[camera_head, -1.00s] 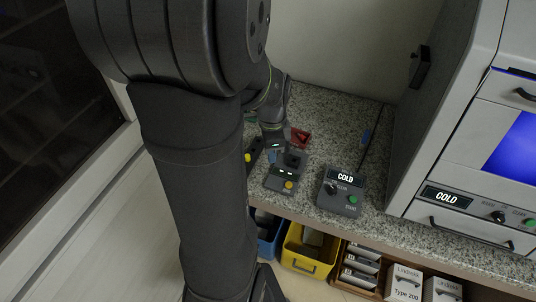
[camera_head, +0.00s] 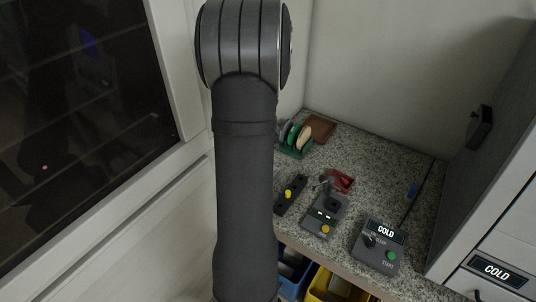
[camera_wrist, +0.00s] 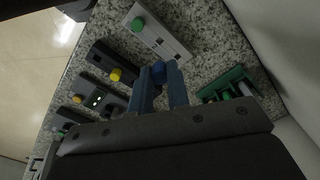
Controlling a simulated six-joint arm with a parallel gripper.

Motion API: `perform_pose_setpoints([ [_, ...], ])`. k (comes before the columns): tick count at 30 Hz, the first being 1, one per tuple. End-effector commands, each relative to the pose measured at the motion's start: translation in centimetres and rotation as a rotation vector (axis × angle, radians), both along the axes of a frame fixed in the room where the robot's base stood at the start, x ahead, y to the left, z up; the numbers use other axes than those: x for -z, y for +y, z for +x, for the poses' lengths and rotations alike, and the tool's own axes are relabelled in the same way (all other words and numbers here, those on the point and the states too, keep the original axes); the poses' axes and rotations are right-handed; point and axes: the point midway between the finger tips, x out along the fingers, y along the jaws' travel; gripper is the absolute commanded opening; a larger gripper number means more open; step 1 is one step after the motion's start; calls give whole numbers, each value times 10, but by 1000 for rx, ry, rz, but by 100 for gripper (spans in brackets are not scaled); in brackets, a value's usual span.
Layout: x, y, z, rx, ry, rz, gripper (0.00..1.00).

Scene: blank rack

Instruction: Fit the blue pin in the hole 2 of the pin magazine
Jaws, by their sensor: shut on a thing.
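In the wrist view my gripper (camera_wrist: 160,76) is shut on the blue pin (camera_wrist: 158,68), whose rounded blue end shows between the fingertips. A light grey block (camera_wrist: 165,42) with small marks and a green round piece (camera_wrist: 138,24) lies beyond the fingertips; it looks like the pin magazine, but I cannot read its marks. The pin overlaps its near end in the picture; I cannot tell whether they touch. In the head view my arm hides my gripper, the pin and this block.
A dark strip with a yellow knob (camera_head: 289,193), a grey device (camera_head: 325,215), a red piece (camera_head: 341,181) and a COLD control box (camera_head: 378,245) stand on the speckled counter. A green rack (camera_head: 296,146) holds discs at the back. A wall rises behind it.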

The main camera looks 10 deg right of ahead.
Motion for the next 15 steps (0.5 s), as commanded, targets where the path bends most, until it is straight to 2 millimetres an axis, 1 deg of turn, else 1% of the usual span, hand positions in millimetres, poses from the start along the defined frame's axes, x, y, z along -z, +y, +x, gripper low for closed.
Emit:
perform_pose_setpoints([
  [4,1,0,0,1,1,0,0],
  [8,8,0,-1,1,1,1,0],
  [15,30,0,-1,2,1,1,0],
])
